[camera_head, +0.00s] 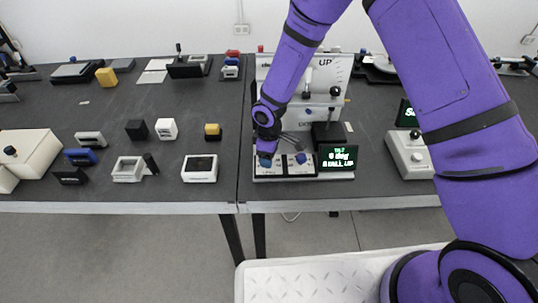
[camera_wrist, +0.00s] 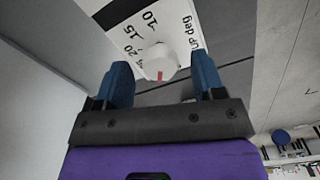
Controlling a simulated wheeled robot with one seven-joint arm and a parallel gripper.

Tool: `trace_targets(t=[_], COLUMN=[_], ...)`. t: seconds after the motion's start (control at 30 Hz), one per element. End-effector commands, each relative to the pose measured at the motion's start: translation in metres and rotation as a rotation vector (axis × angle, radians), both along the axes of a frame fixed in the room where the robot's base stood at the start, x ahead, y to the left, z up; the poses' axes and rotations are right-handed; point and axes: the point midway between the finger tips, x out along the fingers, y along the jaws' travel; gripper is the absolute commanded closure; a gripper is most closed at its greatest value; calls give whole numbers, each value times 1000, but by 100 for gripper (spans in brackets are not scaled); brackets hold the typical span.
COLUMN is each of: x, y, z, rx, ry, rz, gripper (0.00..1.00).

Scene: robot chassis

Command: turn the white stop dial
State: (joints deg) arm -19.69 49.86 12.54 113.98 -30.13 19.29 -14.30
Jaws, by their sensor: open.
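The white stop dial (camera_wrist: 158,63) shows in the wrist view as a round knob with a red mark on its near side. It sits on a white panel (camera_wrist: 172,22) printed with 10, 15, 20 and "UP deg". My gripper (camera_wrist: 160,70) is open, with one blue finger at the left of the dial and one at the right. A gap shows on both sides, and I see no contact. In the head view my gripper (camera_head: 267,150) is low at the front left of the white station (camera_head: 305,120); I cannot make out the dial there.
A small screen (camera_head: 338,157) with green text stands right of my gripper, with a black-knobbed lever (camera_head: 335,92) behind it. A grey-white box (camera_head: 410,153) sits farther right. Several small blocks and devices lie on the left table (camera_head: 60,105). The table's front edge is close.

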Motion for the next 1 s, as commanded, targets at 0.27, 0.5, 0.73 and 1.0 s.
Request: trace_targets(t=[0.27,0.5,0.73,1.0], x=[1,1,0,0], y=[0,0,0,0], z=[46,86,102,103], rx=[2,2,0,0], ry=[-4,-3,-1,0], rz=[-2,-1,0,0], gripper=[37,37,37,37])
